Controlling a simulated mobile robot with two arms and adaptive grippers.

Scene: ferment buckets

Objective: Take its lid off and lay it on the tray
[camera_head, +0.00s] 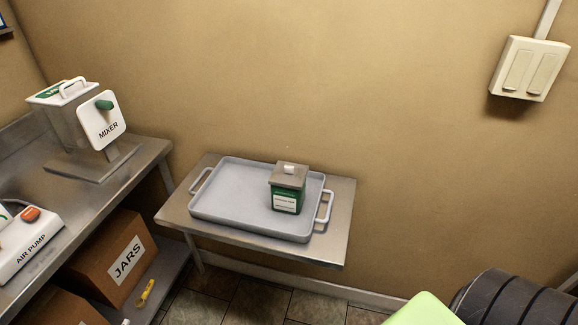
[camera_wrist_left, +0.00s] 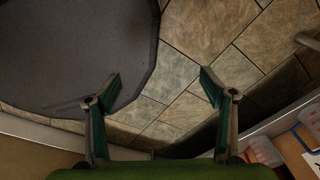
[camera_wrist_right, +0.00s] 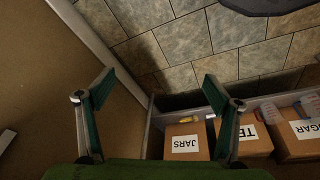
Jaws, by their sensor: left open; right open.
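In the head view a small green jar (camera_head: 286,201) with a white label stands upright on the right part of a grey tray (camera_head: 235,185). The tray has white handles and rests on a small metal table. Neither gripper shows in the head view. My left gripper (camera_wrist_left: 165,85) is open and empty above the tiled floor in the left wrist view. My right gripper (camera_wrist_right: 162,82) is open and empty in the right wrist view. Neither wrist view shows the jar or tray.
The metal table (camera_head: 342,205) stands against the wall. To its left a bench (camera_head: 130,160) holds a mixer (camera_head: 100,119) and an air pump (camera_head: 31,237), with a JARS box (camera_head: 118,258) below. The tray's left half is bare. A lime-green object (camera_head: 425,311) is at bottom right.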

